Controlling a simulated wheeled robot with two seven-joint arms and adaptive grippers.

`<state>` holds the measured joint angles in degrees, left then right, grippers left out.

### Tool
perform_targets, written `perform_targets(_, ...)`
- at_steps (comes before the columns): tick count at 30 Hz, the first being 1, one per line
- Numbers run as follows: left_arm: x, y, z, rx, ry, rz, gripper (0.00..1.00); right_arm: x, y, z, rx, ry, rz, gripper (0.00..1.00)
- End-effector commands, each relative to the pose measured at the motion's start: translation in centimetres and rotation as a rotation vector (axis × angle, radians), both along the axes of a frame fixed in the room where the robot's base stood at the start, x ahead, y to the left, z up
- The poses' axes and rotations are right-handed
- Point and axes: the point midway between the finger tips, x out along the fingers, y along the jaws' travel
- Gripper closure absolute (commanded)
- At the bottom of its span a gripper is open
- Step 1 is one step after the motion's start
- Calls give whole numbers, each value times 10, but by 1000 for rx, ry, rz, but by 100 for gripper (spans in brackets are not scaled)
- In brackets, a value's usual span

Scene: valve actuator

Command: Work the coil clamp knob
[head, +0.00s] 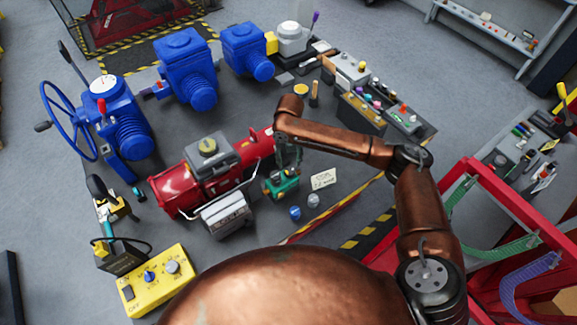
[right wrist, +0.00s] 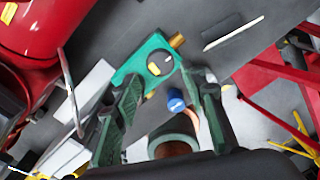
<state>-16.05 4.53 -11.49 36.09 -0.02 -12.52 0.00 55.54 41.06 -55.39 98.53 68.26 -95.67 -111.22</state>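A small green valve unit (head: 281,183) stands on the dark surface, beside the red cylinder. In the right wrist view its green body (right wrist: 131,66) carries a round black knob with a yellow mark (right wrist: 160,63); I cannot tell for sure that this is the coil clamp knob. My right gripper (head: 288,157) is above the green unit, pointing down. In the right wrist view its two dark green fingers are spread either side of the green body, with the knob just beyond the gap between the fingertips (right wrist: 163,80). Nothing is held. My left gripper is not in view.
A red cylinder (head: 175,190) and a grey box (head: 226,215) stand left of the green unit. A blue cap (head: 295,213), a grey cap (head: 313,200) and a white card (head: 323,179) lie to its right. Blue actuators (head: 185,65) stand behind; a yellow control box (head: 155,278) is at front left.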

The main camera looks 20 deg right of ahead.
Motion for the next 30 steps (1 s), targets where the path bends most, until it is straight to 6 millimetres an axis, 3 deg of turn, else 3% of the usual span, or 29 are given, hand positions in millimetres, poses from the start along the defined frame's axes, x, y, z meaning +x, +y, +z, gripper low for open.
perform_targets(6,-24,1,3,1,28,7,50,-1,0,-35,0,3,-1,61)
perform_targets(11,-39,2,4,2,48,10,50,0,1,-51,2,1,-1,61)
perform_targets(22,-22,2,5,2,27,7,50,0,0,-57,1,0,-1,62)
perform_targets(30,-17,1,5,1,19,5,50,0,0,-57,1,0,-1,80)
